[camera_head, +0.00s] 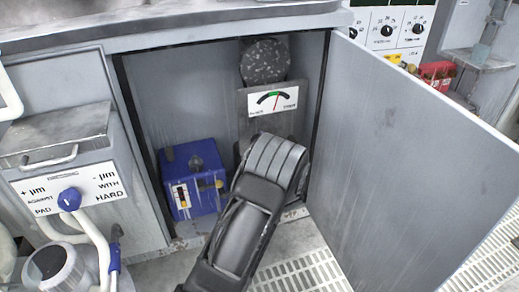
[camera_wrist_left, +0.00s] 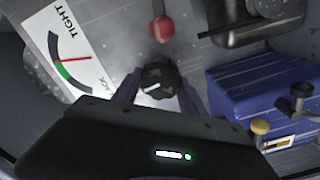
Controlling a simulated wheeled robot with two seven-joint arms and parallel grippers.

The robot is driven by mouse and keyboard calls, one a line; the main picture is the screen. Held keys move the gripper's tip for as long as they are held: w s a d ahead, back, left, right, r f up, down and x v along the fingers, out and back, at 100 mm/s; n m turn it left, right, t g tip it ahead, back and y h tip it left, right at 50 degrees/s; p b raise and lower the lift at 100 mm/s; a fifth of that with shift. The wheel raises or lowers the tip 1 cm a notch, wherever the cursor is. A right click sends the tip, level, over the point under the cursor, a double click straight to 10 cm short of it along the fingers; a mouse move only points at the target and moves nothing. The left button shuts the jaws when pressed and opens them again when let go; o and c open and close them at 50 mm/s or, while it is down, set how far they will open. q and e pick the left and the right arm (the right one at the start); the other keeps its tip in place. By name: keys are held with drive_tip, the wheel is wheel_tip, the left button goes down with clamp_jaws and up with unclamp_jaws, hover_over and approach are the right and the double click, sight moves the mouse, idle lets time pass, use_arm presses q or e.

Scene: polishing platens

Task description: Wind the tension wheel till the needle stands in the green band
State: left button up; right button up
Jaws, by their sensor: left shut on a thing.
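The tension wheel (camera_wrist_left: 158,80) is a small dark knob with a white mark, between the fingers of my left gripper (camera_wrist_left: 160,92) in the left wrist view. The gripper is shut on it. In the head view my left wrist hides the wheel and the fingertips. The gauge (camera_head: 273,101) is a white plate above my wrist, with a black arc, a green band and a red needle. It also shows in the left wrist view (camera_wrist_left: 72,62), marked TIGHT at one end. The needle tip lies at or close to the green band; I cannot tell exactly. My right gripper is not in view.
A blue box (camera_head: 190,185) stands on the cabinet floor left of my wrist. A dark speckled round part (camera_head: 265,61) sits above the gauge. The open cabinet door (camera_head: 400,170) bounds the right side. A red-knobbed lever (camera_wrist_left: 162,29) is near the wheel.

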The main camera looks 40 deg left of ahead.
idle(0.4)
use_arm(q)
drive_tip(key=o, duration=1.4)
drive_tip(key=shift+c, duration=0.2)
drive_tip(key=shift+d, duration=0.1)
drive_tip(key=p+v, duration=0.2)
drive_tip(key=v, duration=0.5)
drive_tip(key=shift+s+d, duration=0.25)
